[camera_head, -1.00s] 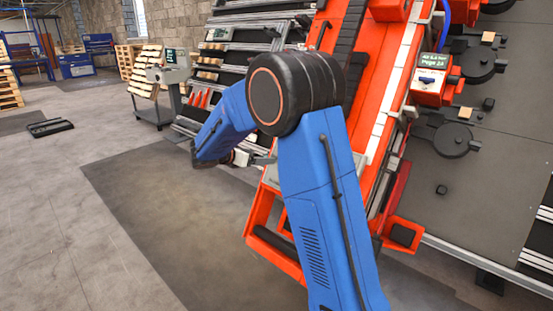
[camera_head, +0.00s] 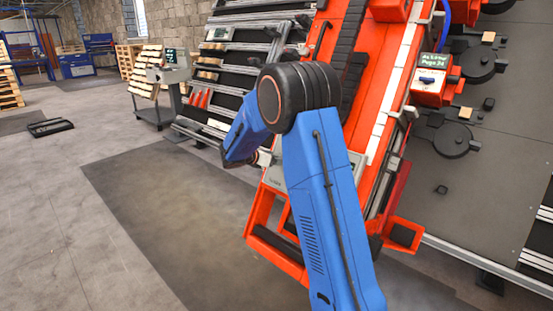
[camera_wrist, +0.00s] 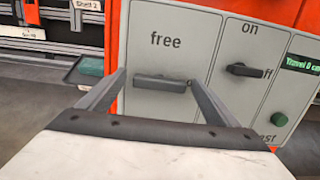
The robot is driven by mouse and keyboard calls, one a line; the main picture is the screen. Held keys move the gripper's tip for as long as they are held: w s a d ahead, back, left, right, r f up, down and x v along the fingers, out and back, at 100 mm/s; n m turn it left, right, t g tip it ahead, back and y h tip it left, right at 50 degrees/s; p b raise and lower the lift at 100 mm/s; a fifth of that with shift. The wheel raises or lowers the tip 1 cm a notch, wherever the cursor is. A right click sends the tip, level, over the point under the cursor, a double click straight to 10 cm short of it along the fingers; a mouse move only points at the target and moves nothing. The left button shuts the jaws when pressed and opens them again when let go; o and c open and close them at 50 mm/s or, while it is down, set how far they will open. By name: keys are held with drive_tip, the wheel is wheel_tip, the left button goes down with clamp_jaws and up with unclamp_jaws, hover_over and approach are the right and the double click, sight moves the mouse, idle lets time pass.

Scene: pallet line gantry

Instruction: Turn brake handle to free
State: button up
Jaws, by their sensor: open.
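In the wrist view, the brake handle (camera_wrist: 160,81) is a dark grey bar on a light grey panel (camera_wrist: 180,22). It lies roughly horizontal, below the printed word "free". My gripper (camera_wrist: 158,80) is open, with one finger on each side of the handle. I cannot tell whether the fingertips touch the panel or the handle. In the head view, my blue arm reaches down to the orange gantry frame, and the grey panel (camera_head: 274,176) shows partly behind it. My gripper's fingers are mostly hidden there.
A grey-green tray (camera_wrist: 88,70) is at left. The floor left of the gantry is open.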

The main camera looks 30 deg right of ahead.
drive_tip(key=c, duration=1.1)
drive_tip(key=shift+o, duration=0.2)
drive_tip(key=shift+s+f+m+g+y, duration=0.1)
drive_tip(key=shift+m+g, duration=0.15)
drive_tip(key=shift+m, duration=2.85)
drive_tip(key=shift+s+f+m+g+y, duration=0.1)
drive_tip(key=shift+m+g, duration=0.2)
drive_tip(key=shift+m, duration=2.8)
drive_tip(key=shift+s+m+g+y, duration=0.1)
drive_tip(key=shift+m+g, duration=0.15)
drive_tip(key=shift+m, duration=2.85)
